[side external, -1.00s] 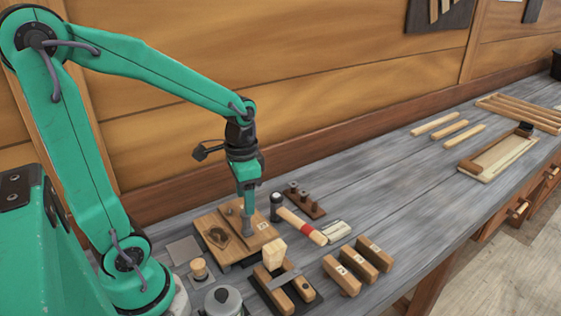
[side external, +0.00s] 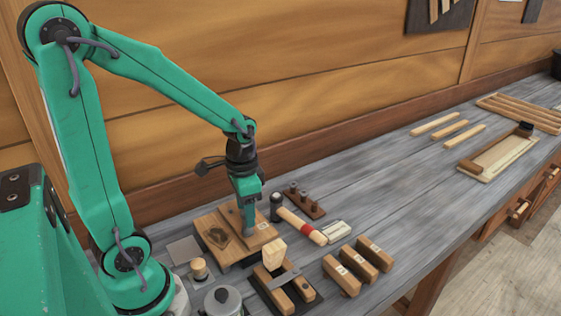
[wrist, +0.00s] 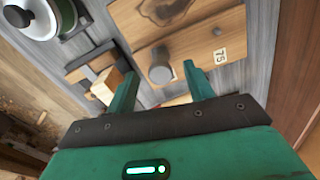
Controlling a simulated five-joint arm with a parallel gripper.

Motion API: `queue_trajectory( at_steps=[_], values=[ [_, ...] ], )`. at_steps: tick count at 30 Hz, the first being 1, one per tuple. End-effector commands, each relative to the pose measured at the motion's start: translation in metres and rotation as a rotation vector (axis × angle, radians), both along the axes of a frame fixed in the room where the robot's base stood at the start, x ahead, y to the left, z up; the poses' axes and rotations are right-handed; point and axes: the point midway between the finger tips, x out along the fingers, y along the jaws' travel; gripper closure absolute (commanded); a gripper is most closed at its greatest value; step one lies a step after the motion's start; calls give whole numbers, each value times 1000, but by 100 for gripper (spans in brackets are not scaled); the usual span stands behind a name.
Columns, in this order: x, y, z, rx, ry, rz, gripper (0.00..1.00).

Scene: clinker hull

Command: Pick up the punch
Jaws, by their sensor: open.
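The punch (wrist: 160,72) shows in the wrist view as a grey round-topped cylinder standing on a wooden block (wrist: 205,40) with a "75" label. My gripper (wrist: 160,68) is open, with one green finger on each side of the punch in the picture. I cannot tell whether either finger touches it. In the side view my gripper (side external: 249,230) points down over the right part of the wooden block (side external: 222,257), and the punch is mostly hidden by the fingers there.
A hammer (side external: 315,237) and a small rack with dark pegs (side external: 318,212) lie right of the block. A wooden clamp-like tool (side external: 272,296), a lidded pot (side external: 222,300) and several wooden blocks (side external: 342,276) stand in front.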

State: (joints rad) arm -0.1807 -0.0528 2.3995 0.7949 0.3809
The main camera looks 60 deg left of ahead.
Motion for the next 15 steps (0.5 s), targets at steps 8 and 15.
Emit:
queue_trajectory(
  at_steps=[8, 15],
  values=[
    [-1, 1, -30, 0, 4, 0, 48],
    [-1, 1, -41, 0, 1, 0, 48]
  ],
)
